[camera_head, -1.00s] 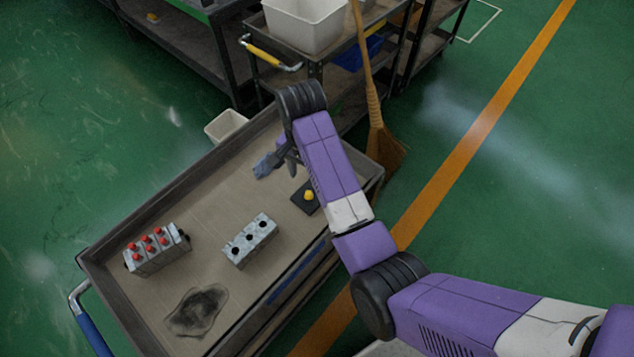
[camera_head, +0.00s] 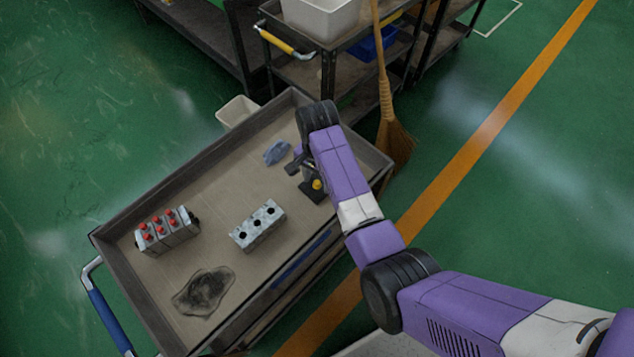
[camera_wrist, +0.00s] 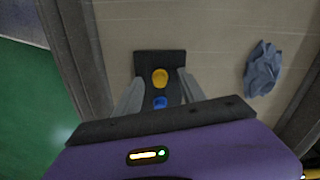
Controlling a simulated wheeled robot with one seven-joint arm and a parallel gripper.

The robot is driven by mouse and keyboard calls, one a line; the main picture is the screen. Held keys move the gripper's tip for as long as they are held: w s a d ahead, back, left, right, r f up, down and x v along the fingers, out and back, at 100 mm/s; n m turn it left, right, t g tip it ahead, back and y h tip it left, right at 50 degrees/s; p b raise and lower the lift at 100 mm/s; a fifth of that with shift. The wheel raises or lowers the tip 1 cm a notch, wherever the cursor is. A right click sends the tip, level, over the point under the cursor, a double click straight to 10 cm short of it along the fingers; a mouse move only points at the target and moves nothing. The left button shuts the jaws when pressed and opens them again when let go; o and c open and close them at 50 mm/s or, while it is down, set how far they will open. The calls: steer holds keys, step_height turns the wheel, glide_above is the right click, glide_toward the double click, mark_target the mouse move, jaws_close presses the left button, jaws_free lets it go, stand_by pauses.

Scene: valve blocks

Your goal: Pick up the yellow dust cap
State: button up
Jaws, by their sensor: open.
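The yellow dust cap (camera_head: 317,184) sits on a small dark plate (camera_head: 309,194) at the right end of the cart top. In the wrist view the yellow cap (camera_wrist: 160,78) lies on the dark plate (camera_wrist: 146,60), with a blue round piece (camera_wrist: 160,102) just nearer to me. My gripper (camera_wrist: 157,88) is open and empty. Its two fingers reach over the plate, one on each side of the caps. In the head view my gripper (camera_head: 301,170) is partly hidden by my wrist. The blue piece cannot be seen there.
A blue-grey rag (camera_head: 277,152) lies left of the plate. A grey block with dark holes (camera_head: 257,225) and a block with several red caps (camera_head: 166,231) stand on the cart (camera_head: 215,190). A dark stain (camera_head: 204,291) is at front. The cart has raised rims.

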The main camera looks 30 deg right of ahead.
jaws_close()
step_height(320, 180, up, 12)
step_height(320, 180, up, 8)
steer(key=p, duration=0.6)
glide_above(317, 181)
steer(key=shift+w, duration=0.1)
steer(key=shift+d, duration=0.1)
